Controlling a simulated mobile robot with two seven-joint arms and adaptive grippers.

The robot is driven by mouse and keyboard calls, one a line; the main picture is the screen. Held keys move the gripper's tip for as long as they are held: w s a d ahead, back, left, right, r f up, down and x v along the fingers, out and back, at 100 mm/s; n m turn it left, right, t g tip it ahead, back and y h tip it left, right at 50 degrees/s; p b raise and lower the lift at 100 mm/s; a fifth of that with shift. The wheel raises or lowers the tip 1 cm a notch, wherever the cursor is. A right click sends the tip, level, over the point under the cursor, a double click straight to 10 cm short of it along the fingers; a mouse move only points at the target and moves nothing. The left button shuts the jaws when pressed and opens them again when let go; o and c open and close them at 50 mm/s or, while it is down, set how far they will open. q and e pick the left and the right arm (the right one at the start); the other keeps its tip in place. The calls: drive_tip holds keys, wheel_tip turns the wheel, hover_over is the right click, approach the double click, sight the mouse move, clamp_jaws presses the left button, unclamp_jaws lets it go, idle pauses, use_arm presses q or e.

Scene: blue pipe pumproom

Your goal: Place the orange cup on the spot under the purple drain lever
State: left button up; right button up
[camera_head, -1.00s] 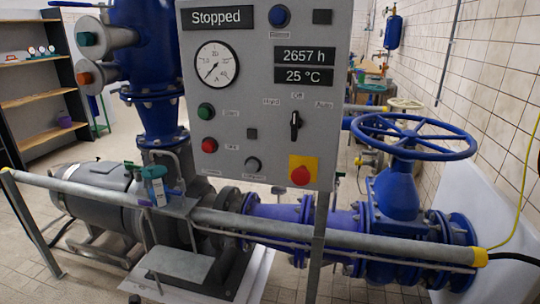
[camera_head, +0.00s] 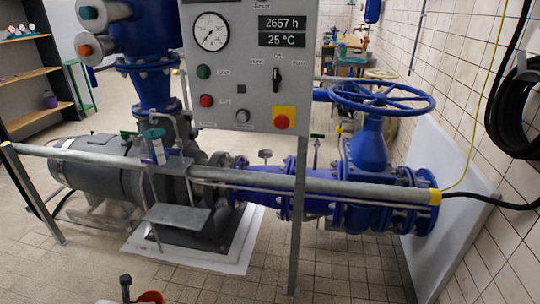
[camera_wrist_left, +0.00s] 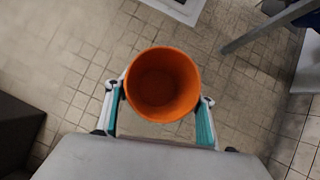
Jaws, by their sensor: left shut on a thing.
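The orange cup (camera_wrist_left: 162,85) is between the two teal-padded fingers of my left gripper (camera_wrist_left: 159,97) in the left wrist view. The gripper is shut on it. The cup's open mouth faces the wrist camera and it looks empty. In the head view, only the cup's orange rim (camera_head: 150,297) shows at the bottom edge, beside a dark finger part. My right gripper is not in view.
A grey horizontal rail (camera_head: 250,184) crosses in front of the pump and blue pipe. A small metal plate (camera_head: 178,217) juts out low on the near side. The control panel (camera_head: 240,85) stands above the rail on a post. Tiled floor (camera_head: 215,287) lies clear in front.

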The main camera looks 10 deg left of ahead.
use_arm(q)
drive_tip(key=shift+w+d+n+y, duration=0.25)
drive_tip(key=shift+d+n+y, duration=0.05)
drive_tip(key=shift+d+n, duration=0.35)
drive_tip(key=n, duration=0.1)
drive_tip(key=w+f+n+y, duration=0.1)
drive_tip(key=shift+w+d+n+g, duration=0.25)
drive_tip(key=shift+d+n+g, duration=0.1)
drive_tip(key=shift+d+g, duration=0.05)
drive_tip(key=shift+d+n+y, duration=0.3)
drive_tip(key=shift+n+y, duration=0.2)
drive_tip(key=shift+n, duration=0.1)
drive_tip(key=w+d+r+n+g+y, duration=0.1)
drive_tip(key=d+r+n+g, duration=0.8)
drive_tip(key=n, duration=0.8)
drive_tip(key=d+r+n+g+h, duration=0.1)
drive_tip(key=r+n, duration=0.4)
drive_tip(key=r, duration=0.5)
drive_tip(key=d+r+n+g+h, duration=0.2)
drive_tip(key=d+r+n+h, duration=0.2)
drive_tip(key=r, duration=0.6)
drive_tip(key=shift+w+r+n, duration=0.2)
drive_tip(key=shift+w+n, duration=0.1)
drive_tip(key=shift+n, duration=0.8)
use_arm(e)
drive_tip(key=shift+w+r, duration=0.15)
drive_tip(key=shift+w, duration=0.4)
